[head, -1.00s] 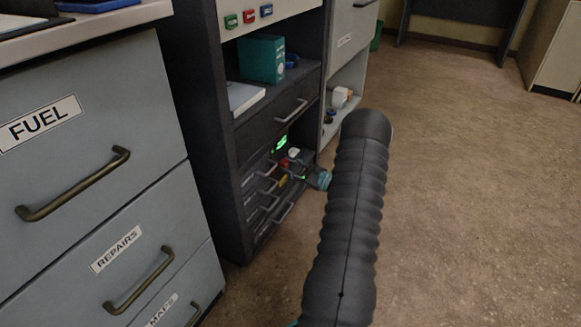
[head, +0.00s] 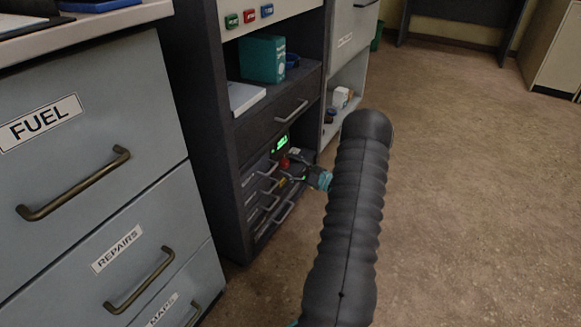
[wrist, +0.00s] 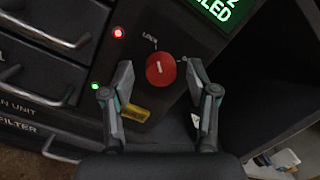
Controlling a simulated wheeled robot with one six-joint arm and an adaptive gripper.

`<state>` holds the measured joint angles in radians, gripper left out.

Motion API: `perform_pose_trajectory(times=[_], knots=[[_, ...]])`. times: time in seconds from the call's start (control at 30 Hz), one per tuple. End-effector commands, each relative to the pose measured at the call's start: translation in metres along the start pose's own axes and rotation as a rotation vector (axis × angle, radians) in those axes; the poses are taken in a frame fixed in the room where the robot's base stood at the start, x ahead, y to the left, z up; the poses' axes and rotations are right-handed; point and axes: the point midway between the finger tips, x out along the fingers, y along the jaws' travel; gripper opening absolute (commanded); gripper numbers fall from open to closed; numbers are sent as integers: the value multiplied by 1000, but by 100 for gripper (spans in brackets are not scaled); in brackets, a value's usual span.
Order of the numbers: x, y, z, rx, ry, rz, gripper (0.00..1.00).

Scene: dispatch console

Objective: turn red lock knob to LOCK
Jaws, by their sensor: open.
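The red lock knob (wrist: 161,70) sits on a dark panel in the wrist view, with a short white line on its face. A small "LOCK" label is printed above and left of it, and another small mark is at its upper right. My gripper (wrist: 159,68) is open, with one finger on each side of the knob and a visible gap at both sides. How near the fingertips are to the panel is hard to tell. In the head view the knob (head: 284,162) is small, beside my gripper (head: 298,172).
A red light (wrist: 118,33), a green light (wrist: 95,86) and a green display (wrist: 213,8) surround the knob. A yellow label (wrist: 135,112) lies below. Drawer handles (wrist: 62,38) stick out at left. An open shelf (wrist: 265,95) is at right. Floor (head: 470,180) is clear.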

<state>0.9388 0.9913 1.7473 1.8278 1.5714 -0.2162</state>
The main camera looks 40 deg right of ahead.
Motion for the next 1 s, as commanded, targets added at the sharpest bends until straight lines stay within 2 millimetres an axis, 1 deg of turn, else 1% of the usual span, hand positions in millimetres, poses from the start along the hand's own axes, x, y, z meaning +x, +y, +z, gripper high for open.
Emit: perform_pose_trajectory(times=[0.17, 0.27, 0.4, 0.6, 0.7, 0.8, 1.0], knots=[[-17, -1, 0, 0, 2, -3, 59], [-35, -1, -1, 0, 3, -4, 59], [-65, 0, 0, 1, 2, -4, 59], [-99, 0, 0, 1, 1, -2, 59], [-110, 0, 0, 0, 1, -2, 59], [-116, 1, 0, 1, 0, 1, 59], [-119, 1, 0, 0, -1, 1, 59]])
